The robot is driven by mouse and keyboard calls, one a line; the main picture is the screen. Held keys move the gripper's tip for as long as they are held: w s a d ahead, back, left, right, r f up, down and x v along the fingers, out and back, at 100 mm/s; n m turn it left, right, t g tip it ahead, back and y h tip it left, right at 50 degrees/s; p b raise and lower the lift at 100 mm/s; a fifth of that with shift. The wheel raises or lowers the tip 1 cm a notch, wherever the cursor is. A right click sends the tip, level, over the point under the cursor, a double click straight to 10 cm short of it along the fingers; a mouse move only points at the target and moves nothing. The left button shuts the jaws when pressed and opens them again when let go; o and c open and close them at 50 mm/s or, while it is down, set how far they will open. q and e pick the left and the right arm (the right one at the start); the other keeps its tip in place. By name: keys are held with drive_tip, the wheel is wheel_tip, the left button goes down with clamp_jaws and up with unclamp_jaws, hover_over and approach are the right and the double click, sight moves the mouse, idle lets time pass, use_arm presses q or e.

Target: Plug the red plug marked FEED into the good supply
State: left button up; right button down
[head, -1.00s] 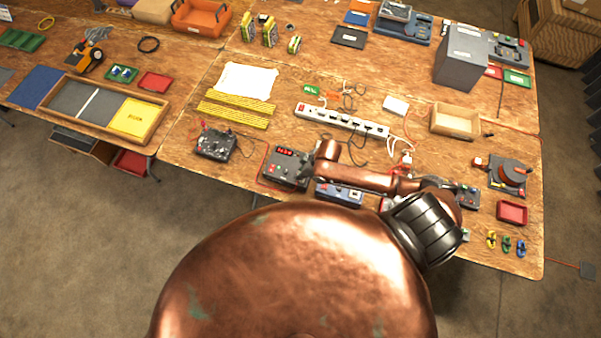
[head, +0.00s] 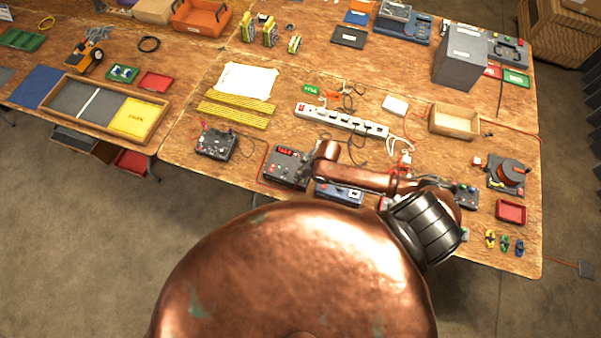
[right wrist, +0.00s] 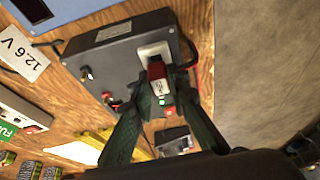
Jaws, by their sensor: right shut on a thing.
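In the right wrist view my right gripper (right wrist: 161,80) is shut on a red plug (right wrist: 157,72) with a pale label. The plug is at the white socket plate (right wrist: 155,50) on a dark grey supply box (right wrist: 128,52); I cannot tell how deep it sits. A green light (right wrist: 162,102) shows near the fingertips. In the head view this supply (head: 284,166), with a red display, stands near the table's front edge. My right gripper (head: 310,173) is beside it, mostly hidden by my arm. My left gripper is out of view.
A blue-fronted unit (head: 338,193) stands just right of the supply, partly under my arm. A dark box with knobs (head: 215,144) is to its left. A white power strip (head: 341,121) with cables lies behind. Yellow strips (head: 236,109) and a paper sheet (head: 246,82) lie further back.

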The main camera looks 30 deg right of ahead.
drive_tip(key=shift+f, duration=0.45)
idle(0.5)
drive_tip(key=shift+p, duration=0.4)
idle(0.3)
drive_tip(key=shift+f, duration=0.1)
idle(0.6)
drive_tip(key=c, duration=1.8)
unclamp_jaws()
drive_tip(key=shift+o, duration=0.7)
drive_tip(key=shift+o, duration=1)
